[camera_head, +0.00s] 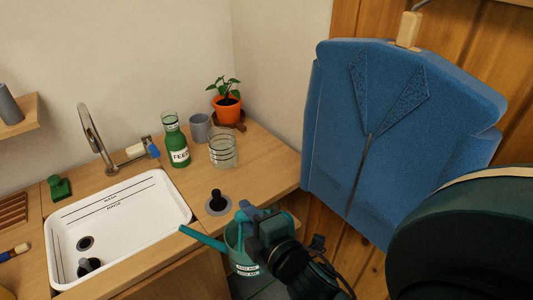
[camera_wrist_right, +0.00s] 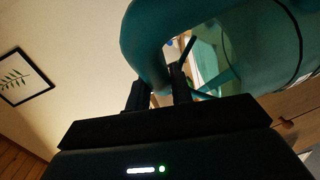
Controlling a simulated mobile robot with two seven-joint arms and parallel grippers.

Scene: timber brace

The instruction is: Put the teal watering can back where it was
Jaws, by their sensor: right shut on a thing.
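The teal watering can (camera_head: 240,250) is at the front right corner of the counter, with its long spout (camera_head: 203,238) pointing left. A white label shows low on its body. My right gripper (camera_head: 254,220) is shut on the can's handle and covers part of the can. In the right wrist view the thick curved teal handle (camera_wrist_right: 148,50) passes between the two fingers of my right gripper (camera_wrist_right: 158,92), with the can's body at the right. I cannot tell whether the can's base touches anything. My left gripper is not in view.
The counter holds a white sink (camera_head: 120,225), a green bottle (camera_head: 175,145), a grey cup (camera_head: 200,128), a glass jar (camera_head: 222,150), a potted plant (camera_head: 227,108) and a black-knobbed disc (camera_head: 217,203). A blue garment (camera_head: 400,130) hangs at the right.

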